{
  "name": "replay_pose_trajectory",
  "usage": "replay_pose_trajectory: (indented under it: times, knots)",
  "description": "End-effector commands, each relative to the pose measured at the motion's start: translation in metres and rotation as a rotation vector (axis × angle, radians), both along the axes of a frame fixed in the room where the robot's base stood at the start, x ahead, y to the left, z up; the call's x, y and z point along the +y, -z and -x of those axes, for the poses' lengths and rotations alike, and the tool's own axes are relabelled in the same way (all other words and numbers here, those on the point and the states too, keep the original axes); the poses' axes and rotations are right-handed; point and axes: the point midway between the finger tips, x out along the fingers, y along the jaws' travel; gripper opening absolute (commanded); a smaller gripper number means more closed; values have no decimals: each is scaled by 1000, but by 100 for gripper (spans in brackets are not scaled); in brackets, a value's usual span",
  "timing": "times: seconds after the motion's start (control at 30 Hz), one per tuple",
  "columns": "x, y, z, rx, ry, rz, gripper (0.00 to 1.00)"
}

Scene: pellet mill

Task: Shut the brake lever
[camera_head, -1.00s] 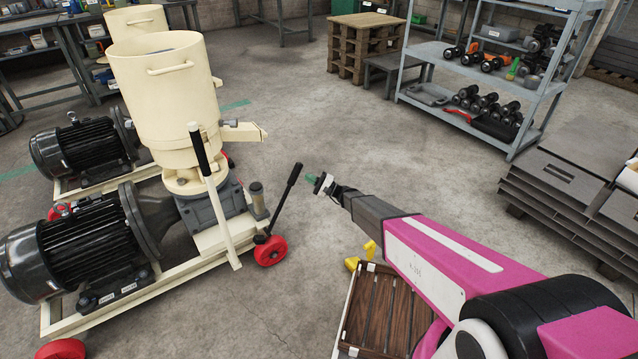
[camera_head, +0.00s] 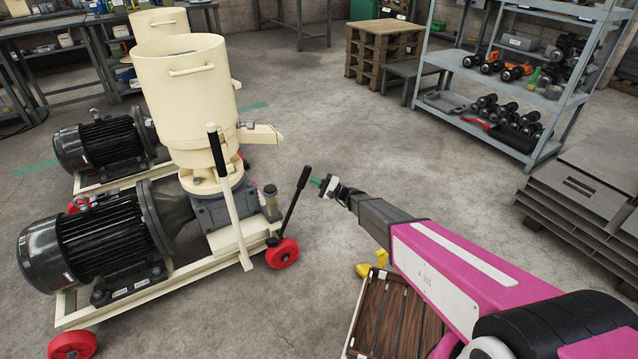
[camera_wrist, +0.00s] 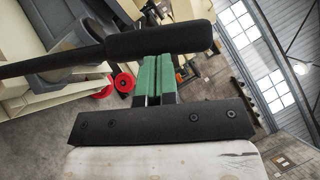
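The brake lever (camera_head: 293,205) is a thin black lever with a thicker black grip, standing tilted beside the red wheel (camera_head: 282,253) of the near pellet mill. Its top leans right. My gripper (camera_head: 316,182) is just right of the grip, near its upper end. In the wrist view the green fingers (camera_wrist: 157,75) are together with nothing between them. The black grip (camera_wrist: 158,41) lies across just beyond their tips. I cannot tell whether they touch it.
The near mill has a cream hopper (camera_head: 185,100), a black motor (camera_head: 100,245) and a cream lever with a black grip (camera_head: 217,150). A wooden slatted crate (camera_head: 395,320) and yellow pieces (camera_head: 370,268) lie below my arm. A grey shelf (camera_head: 500,80) stands at the right.

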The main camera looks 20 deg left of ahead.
Motion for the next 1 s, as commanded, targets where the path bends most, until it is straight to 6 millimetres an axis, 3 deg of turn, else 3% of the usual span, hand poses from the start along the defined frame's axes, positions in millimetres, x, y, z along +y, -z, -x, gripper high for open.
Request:
replay_pose_trajectory:
  times: [0.3, 0.6, 1.0]
  knots:
    - [41, -36, 55, -179, -3, 140, 0]
    - [74, -48, 95, -314, -1, 248, 0]
    - [75, -46, 91, -322, 0, 257, 0]
